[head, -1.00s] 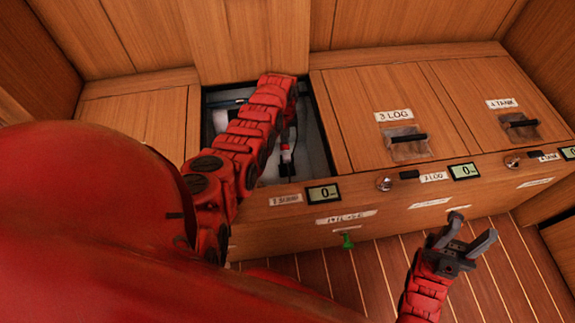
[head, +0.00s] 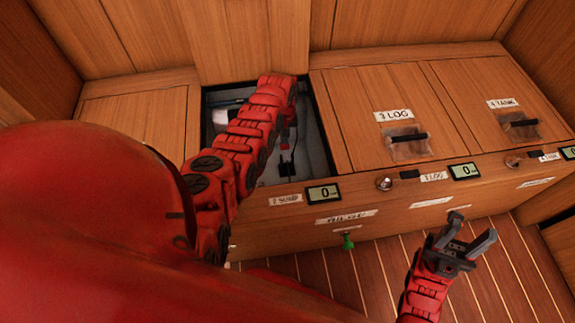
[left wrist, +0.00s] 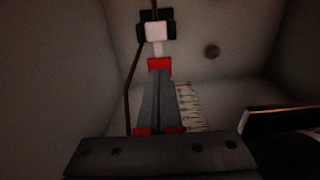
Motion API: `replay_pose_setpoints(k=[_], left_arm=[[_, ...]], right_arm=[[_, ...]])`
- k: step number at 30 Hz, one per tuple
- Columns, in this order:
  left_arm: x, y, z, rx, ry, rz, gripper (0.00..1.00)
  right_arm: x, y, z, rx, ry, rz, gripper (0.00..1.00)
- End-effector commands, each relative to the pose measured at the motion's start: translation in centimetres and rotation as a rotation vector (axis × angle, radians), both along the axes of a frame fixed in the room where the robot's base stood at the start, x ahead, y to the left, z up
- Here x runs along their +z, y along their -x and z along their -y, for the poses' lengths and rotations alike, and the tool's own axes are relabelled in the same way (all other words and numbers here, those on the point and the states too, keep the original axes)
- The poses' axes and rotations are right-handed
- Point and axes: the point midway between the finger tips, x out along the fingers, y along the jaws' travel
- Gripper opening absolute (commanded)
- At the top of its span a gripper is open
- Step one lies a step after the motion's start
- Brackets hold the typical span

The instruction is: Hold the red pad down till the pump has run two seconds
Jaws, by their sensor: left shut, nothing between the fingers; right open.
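The red pad (left wrist: 159,66) shows in the left wrist view, below a white block (left wrist: 155,31) with dark sides, joined to it by a short pale stem. My left gripper (left wrist: 160,76) is shut and empty, its fingertips right at the pad's lower edge. I cannot tell whether they press on it. In the head view my left arm reaches into the open sump well (head: 310,160) and hides much of it. The small sump display (head: 323,194) on the front edge reads 0. My right gripper (head: 474,226) is open and empty, in front of the lockers.
The well's walls stand close around my left arm. Closed lids labelled 3 LOG (head: 394,115) and 4 TANK (head: 503,102) lie to the right. A green peg (head: 347,241) sticks out low on the front panel. In the wrist view a thin dark cable runs down beside the pad.

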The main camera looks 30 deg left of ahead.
Motion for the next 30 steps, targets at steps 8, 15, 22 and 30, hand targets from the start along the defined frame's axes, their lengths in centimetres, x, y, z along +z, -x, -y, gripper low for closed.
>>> replay_pose_setpoints(k=[8,15,22,30], left_arm=[[-1.0,0.0,0.0,0.0,0.001,-0.001,0.0],[-1.7,0.0,0.1,-0.001,0.001,-0.001,0.0],[-2.6,0.1,0.1,-0.001,0.002,-0.002,0.0],[-3.8,0.1,0.1,-0.001,0.001,-0.003,0.0]], right_arm=[[-0.8,0.0,0.0,0.0,0.0,0.0,0.42],[-1.3,0.0,0.0,0.0,0.0,0.0,0.42],[-2.0,0.0,0.0,-0.001,-0.002,0.0,0.42],[-3.0,0.0,0.2,-0.003,-0.006,0.001,0.42]])
